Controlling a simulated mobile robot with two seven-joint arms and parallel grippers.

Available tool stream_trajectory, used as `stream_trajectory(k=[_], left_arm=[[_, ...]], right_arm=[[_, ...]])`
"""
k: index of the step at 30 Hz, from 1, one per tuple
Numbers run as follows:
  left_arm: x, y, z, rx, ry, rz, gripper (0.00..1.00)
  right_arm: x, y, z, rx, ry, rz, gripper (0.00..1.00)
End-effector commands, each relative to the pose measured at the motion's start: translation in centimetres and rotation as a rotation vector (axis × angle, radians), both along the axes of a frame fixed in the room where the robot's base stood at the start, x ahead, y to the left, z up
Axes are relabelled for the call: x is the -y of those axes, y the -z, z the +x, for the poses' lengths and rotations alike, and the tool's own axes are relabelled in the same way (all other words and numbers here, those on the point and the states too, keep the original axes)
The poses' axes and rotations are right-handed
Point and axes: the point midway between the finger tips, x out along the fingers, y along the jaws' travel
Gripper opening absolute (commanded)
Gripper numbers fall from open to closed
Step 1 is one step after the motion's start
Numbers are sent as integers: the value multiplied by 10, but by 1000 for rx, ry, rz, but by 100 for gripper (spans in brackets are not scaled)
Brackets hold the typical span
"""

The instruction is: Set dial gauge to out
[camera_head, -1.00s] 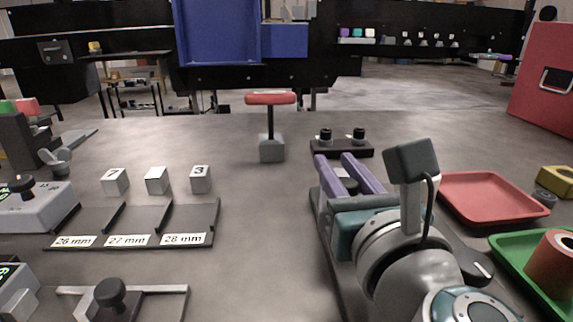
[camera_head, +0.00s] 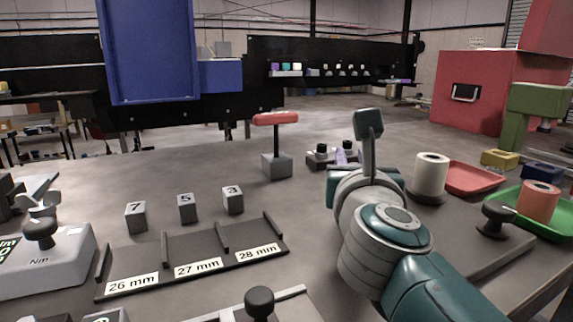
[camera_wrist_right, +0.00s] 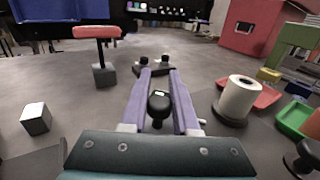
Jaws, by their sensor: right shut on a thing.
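My right gripper (camera_wrist_right: 160,76) has two purple fingers and is shut on a small round black thing with a pale lit face, which looks like the dial gauge (camera_wrist_right: 159,103). It sits between the fingers in the right wrist view, with a thin stem to the right. In the head view my right wrist hides it, and only a bit of purple finger shows. A black block with two knobs (camera_wrist_right: 153,69) stands just past the fingertips; it also shows in the head view (camera_head: 322,160). My left gripper is not in view.
A white roll on a dark base (camera_head: 430,173) stands right of my wrist, by a red tray (camera_head: 474,180) and a green tray (camera_head: 550,225). A red-topped post (camera_head: 277,165) stands left. Numbered cubes (camera_head: 186,209) stand behind a slotted rack (camera_head: 205,262).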

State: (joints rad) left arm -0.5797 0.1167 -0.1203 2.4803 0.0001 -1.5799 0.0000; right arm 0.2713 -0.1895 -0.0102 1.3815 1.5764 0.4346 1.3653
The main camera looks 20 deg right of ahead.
Motion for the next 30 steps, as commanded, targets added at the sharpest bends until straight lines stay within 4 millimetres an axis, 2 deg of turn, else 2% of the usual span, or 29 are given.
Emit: stream_trajectory(k=[13, 14, 21, 30], left_arm=[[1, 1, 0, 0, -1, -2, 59], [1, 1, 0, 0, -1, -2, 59], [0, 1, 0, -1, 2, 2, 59], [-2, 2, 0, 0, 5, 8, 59]], right_arm=[[0, 1, 1, -3, 9, 2, 0], [0, 1, 1, -3, 9, 2, 29], [1, 1, 1, -2, 10, 2, 56], [0, 1, 1, -2, 11, 1, 58]])
